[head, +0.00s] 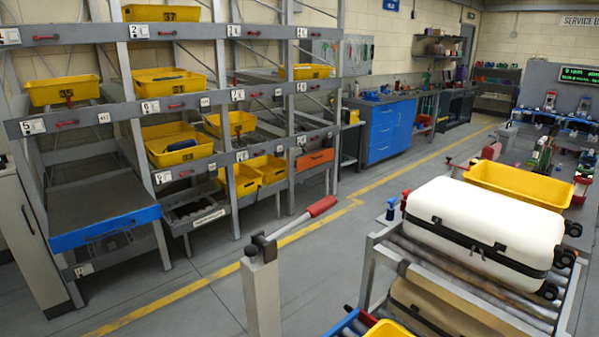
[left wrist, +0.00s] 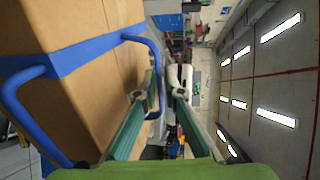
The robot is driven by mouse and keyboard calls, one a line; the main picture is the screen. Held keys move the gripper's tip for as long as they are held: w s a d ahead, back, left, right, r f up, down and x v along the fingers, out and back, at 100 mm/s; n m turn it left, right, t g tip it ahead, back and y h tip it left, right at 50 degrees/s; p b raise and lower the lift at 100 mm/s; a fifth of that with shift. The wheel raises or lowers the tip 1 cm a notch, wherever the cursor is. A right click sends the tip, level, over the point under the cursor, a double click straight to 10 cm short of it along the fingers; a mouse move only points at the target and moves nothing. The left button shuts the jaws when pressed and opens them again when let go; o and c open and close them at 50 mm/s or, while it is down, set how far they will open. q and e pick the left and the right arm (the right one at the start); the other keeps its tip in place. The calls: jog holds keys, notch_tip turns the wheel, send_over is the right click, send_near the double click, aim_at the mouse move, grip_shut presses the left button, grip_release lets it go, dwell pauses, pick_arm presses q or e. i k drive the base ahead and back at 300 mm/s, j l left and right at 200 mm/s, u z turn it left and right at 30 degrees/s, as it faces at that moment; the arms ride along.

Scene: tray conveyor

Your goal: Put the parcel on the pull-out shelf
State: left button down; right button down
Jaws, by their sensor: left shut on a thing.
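The parcel (left wrist: 75,95) is a brown cardboard box with a blue band and blue handles. It fills the left side of the left wrist view and is not seen in the head view. The pull-out shelf (head: 105,208) stands out from the rack at the left of the head view, with a dark, empty top and a blue front edge. My right gripper is in neither view.
A grey post (head: 262,295) with a red-handled lever stands in front of the rack. A white suitcase (head: 485,228) lies on a roller conveyor (head: 425,262) at right. Yellow bins (head: 178,145) fill the rack beside the shelf. The floor between rack and conveyor is mostly clear.

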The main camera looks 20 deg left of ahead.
aim_at(102, 205)
jog(key=i+j+u, duration=0.2)
jog(key=u, duration=0.25)
jog(key=i+j+u, duration=0.25)
jog(key=u, duration=0.2)
jog(key=i+j+u, duration=0.25)
jog(key=u, duration=0.25)
jog(key=i+j+u, duration=0.1)
jog(key=i+u, duration=0.3)
jog(key=i, duration=0.85)
jog(key=i+z, duration=0.15)
jog(key=i, duration=0.35)
jog(key=i+j+z, duration=0.15)
jog(key=i, duration=0.4)
jog(key=i+j+z, duration=0.15)
jog(key=i, duration=0.35)
